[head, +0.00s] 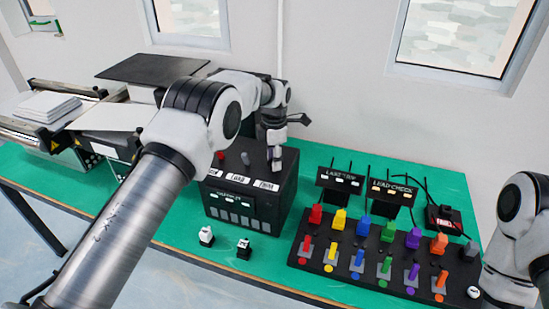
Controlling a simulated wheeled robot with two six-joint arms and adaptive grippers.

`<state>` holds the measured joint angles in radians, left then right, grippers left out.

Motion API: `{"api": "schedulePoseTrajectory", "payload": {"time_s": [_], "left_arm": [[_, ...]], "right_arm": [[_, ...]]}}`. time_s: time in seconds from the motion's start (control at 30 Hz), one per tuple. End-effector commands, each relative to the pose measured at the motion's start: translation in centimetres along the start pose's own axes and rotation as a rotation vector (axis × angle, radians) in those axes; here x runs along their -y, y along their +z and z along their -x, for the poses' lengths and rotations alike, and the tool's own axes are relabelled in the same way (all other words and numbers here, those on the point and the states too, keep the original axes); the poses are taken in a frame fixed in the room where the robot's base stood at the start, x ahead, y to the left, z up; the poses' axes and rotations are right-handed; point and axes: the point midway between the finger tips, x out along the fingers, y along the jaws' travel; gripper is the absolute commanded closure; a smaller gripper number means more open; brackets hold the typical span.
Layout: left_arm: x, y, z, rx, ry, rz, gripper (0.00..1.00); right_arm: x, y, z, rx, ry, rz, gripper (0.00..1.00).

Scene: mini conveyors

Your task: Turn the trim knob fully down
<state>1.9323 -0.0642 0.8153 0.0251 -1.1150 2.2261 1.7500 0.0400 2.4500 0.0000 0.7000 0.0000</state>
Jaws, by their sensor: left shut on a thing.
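The black control box (282,190) stands on the green table, with a row of white labels along the top front edge. The rightmost label (265,186) seems to read TRIM. My left gripper (275,163) reaches down over the top of the box, behind this label. It is shut on the trim knob, which is mostly hidden by the fingers. A red knob (221,156) and a grey knob (245,158) stand to its left on the box. My right arm is at the right edge; its gripper does not show.
A black board (330,278) with several coloured plugs lies right of the box. Two small signs (340,180) (392,190) stand behind it. Two small white-and-black pieces (206,236) (244,248) lie in front of the box. A conveyor (30,135) is at left.

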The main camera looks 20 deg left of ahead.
Motion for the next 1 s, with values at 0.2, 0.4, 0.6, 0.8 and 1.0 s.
{"api": "schedulePoseTrajectory", "payload": {"time_s": [0.2,0.4,0.6,0.8,1.0], "left_arm": [[0.3,-0.2,-0.6,-0.009,-0.012,0.005,0.96],[0.3,-0.2,-0.6,-0.008,-0.012,0.004,0.43],[0.2,-0.1,-0.3,-0.004,-0.006,0.003,0.36],[0.1,-0.1,0.3,-0.002,-0.003,0.003,0.36],[0.0,0.0,4.2,0.000,0.000,0.003,0.36]], "right_arm": [[0.0,0.0,-0.1,0.000,0.000,0.000,0.60],[0.0,0.0,-0.1,0.000,0.000,0.000,0.60],[0.0,0.0,0.0,0.000,0.000,0.000,0.60],[0.0,0.0,0.0,0.000,0.000,0.000,0.60],[0.0,0.0,0.0,0.000,0.000,0.000,0.60]]}}
